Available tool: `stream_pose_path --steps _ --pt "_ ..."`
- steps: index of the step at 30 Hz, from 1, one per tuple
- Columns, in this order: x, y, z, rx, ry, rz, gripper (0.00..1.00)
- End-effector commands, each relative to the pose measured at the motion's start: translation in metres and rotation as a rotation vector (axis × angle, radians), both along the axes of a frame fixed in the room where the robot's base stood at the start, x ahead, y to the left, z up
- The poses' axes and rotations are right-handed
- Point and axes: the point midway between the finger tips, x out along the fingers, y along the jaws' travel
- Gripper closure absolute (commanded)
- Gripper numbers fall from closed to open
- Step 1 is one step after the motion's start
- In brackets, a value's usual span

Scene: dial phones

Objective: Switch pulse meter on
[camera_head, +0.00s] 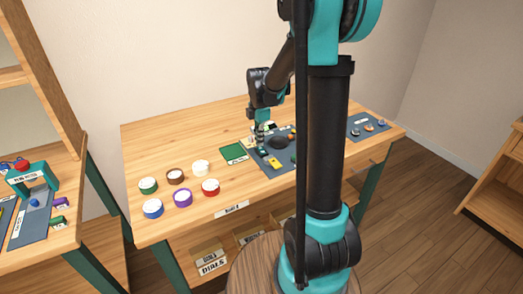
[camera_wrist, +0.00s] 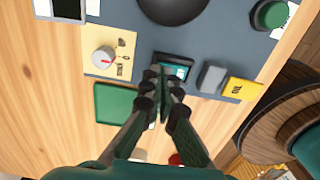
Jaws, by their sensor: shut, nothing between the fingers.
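In the wrist view a small dark device with a teal screen (camera_wrist: 176,70) sits on the blue-grey mat (camera_wrist: 215,45); it may be the pulse meter, but its label is not readable. My gripper (camera_wrist: 160,74) is shut and empty, its tips over the left part of this device and hiding some of it. I cannot tell whether they touch it. A white dial with a red pointer (camera_wrist: 103,58) sits on a yellow card left of the tips. In the head view my gripper (camera_head: 258,139) is low over the left part of the mat.
A grey block (camera_wrist: 212,77) and a yellow block (camera_wrist: 241,88) lie right of the device. A black round part (camera_wrist: 173,8) and a green button (camera_wrist: 270,14) are farther up. A green tray (camera_head: 234,152) and several coloured dials (camera_head: 183,197) stand left on the wooden table (camera_head: 150,135).

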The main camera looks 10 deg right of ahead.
Motion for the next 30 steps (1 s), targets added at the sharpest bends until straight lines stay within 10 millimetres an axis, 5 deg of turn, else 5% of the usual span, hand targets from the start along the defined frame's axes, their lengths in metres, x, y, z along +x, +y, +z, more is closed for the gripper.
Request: stream_pose_path --steps 30 --pt "0.000 0.000 -0.011 0.000 0.000 0.000 1.00"
